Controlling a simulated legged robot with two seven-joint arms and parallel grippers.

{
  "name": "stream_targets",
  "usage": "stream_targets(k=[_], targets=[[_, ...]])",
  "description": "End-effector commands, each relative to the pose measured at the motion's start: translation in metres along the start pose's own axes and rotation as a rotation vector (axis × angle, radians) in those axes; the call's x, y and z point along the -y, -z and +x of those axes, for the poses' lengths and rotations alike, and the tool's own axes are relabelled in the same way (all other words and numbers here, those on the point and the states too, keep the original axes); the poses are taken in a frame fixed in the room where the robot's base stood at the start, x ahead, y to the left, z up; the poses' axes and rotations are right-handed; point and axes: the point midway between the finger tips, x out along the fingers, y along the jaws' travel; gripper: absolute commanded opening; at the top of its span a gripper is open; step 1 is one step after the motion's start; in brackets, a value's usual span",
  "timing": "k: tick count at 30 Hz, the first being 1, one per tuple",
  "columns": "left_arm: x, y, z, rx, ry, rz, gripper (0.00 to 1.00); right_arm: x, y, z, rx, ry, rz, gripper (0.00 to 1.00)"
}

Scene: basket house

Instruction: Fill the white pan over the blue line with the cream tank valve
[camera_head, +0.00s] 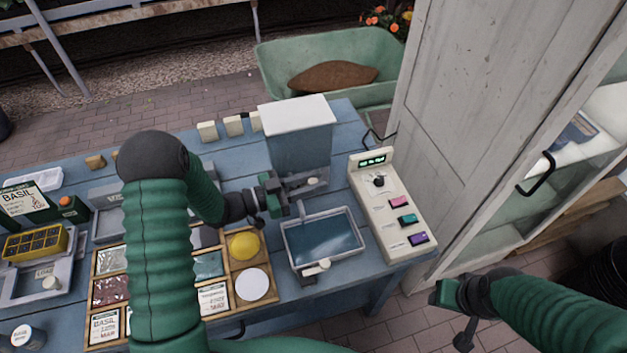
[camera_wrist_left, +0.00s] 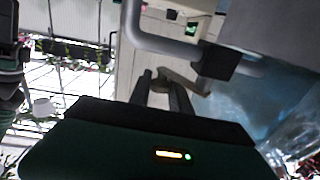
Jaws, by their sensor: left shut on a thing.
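A blue tank (camera_head: 298,150) with a white lid stands at the back of the bench. The cream valve (camera_head: 313,181) is at its front, low down. My left gripper (camera_head: 292,188) is at the tank's front and shut on the valve's lever, which shows as a pale bar (camera_wrist_left: 187,80) at the fingertips (camera_wrist_left: 165,85) in the left wrist view. The white pan (camera_head: 287,238) sits below and in front of the tank, with blue-teal liquid across its inside. I cannot make out the blue line. My right gripper (camera_head: 447,292) hangs off the bench; its jaws are unclear.
A cream control box (camera_head: 385,205) with a display and coloured buttons stands right of the pan. A wooden seed tray (camera_head: 240,290) lies left of the pan. A white cabinet (camera_head: 480,120) rises at the right. Small pale blocks (camera_head: 232,125) stand beside the tank.

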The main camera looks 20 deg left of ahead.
Motion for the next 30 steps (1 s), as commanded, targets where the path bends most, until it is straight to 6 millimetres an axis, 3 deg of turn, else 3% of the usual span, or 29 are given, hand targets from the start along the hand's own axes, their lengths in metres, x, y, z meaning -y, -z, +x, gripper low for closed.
stream_targets(k=[7,8,12,25,30], targets=[[0.001,0.001,0.0,-0.002,0.003,0.001,0.0,0.0,0.0,0.0,0.0,0.0,0.0,0.46],[0.001,0.001,0.0,-0.002,0.003,0.001,0.27,0.0,0.0,0.0,0.0,0.0,0.0,0.46],[0.001,0.001,0.0,-0.002,0.003,0.001,0.44,0.0,0.0,0.0,0.0,0.0,0.0,0.46],[0.001,0.0,-0.001,-0.001,0.003,0.0,0.44,0.0,0.0,0.0,0.0,0.0,0.0,0.46],[0.002,-0.001,-0.025,0.0,0.007,0.0,0.44,0.0,-0.001,0.003,0.0,0.0,0.0,0.46]])
